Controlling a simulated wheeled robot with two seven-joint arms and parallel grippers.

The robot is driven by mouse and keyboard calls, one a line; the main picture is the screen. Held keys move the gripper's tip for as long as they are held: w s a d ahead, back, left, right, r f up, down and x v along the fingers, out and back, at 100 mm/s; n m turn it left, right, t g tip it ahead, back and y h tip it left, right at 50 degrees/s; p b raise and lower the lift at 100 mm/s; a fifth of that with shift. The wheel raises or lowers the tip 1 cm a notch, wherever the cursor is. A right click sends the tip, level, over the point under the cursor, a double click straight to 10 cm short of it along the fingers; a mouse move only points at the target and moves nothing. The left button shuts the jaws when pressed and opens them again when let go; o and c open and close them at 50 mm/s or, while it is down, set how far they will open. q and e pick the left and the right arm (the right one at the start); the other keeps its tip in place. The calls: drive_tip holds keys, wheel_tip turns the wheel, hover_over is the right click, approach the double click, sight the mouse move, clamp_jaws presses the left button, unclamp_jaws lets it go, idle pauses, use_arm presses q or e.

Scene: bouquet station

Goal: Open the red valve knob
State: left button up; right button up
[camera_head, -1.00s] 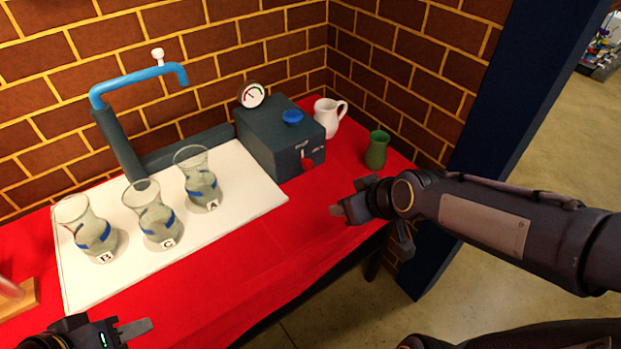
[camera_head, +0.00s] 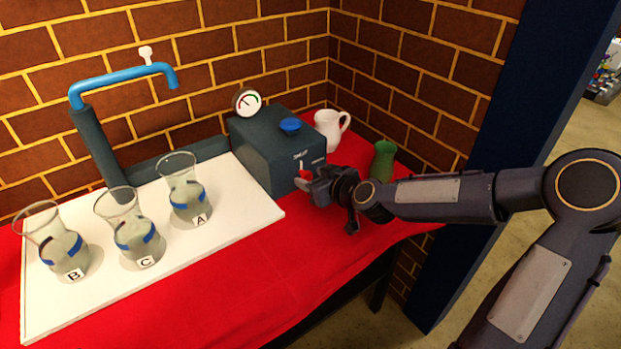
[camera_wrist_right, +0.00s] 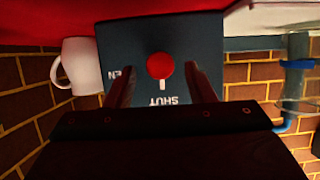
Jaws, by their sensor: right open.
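The red valve knob (camera_head: 301,182) is on the front face of the dark grey box (camera_head: 258,155). In the head view my right gripper (camera_head: 304,186) is at that face and mostly hides the knob. In the right wrist view the knob (camera_wrist_right: 159,66) sits between the two open fingers (camera_wrist_right: 162,90), with clear gaps on both sides. Its white pointer mark is toward the upside-down word SHUT (camera_wrist_right: 163,100); part of another word, ending in EN, shows at the side. I cannot tell how deep the fingers reach around the knob. My left gripper is out of view.
A blue knob (camera_head: 290,125) and a round gauge (camera_head: 247,102) are on the box. A white jug (camera_head: 328,130) and a green vase (camera_head: 383,161) stand right of it. Glass vases A (camera_head: 188,200), C (camera_head: 138,240) and B (camera_head: 65,252) stand on the white board (camera_head: 235,228) at left.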

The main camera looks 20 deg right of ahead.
drive_tip(key=shift+x, duration=0.75)
drive_tip(key=c, duration=0.9)
drive_tip(key=shift+c, duration=0.2)
